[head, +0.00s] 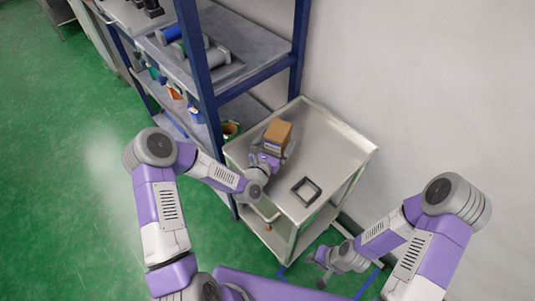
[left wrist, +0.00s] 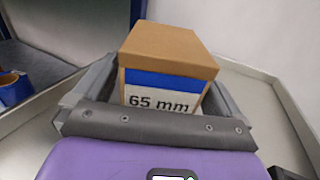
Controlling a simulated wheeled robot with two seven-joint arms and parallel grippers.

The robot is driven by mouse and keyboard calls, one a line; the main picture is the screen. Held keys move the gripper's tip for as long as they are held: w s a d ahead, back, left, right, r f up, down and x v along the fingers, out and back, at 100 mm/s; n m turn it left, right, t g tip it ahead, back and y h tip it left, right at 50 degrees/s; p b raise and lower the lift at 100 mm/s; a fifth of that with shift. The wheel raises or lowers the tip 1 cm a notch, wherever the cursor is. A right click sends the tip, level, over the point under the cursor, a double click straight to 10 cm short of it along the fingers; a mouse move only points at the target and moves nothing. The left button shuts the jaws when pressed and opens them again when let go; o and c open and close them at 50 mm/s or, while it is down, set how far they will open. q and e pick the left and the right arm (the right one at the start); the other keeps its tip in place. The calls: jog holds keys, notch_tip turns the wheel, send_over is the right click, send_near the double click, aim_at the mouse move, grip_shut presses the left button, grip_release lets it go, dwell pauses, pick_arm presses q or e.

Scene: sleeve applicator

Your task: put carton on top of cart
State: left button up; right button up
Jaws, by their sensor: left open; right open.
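The carton (head: 278,133) is a small brown box at the far part of the cart's top. In the left wrist view the carton (left wrist: 168,65) shows a blue band and a white label reading "65 mm". The cart (head: 335,150) is a pale metal trolley with a raised rim. My left gripper (head: 273,150) is open at the carton, with its fingers (left wrist: 160,95) on either side of it. The carton's underside is hidden, so I cannot tell whether it touches the cart top. My right gripper (head: 322,266) is open and empty, low in front of the cart's right side.
A dark square frame (head: 305,191) lies on the near part of the cart top. A blue-framed shelf (head: 205,75) with grey cylinders and bins stands left of the cart. A white wall is behind. Green floor (head: 70,170) is clear at left.

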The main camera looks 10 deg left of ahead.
pick_arm(q)
jog(key=s, duration=0.3)
jog(key=s+a, duration=0.1)
jog(key=s, duration=0.3)
jog(key=s+a, duration=0.1)
jog(key=s, duration=0.2)
jog(key=shift+s+p, duration=0.3)
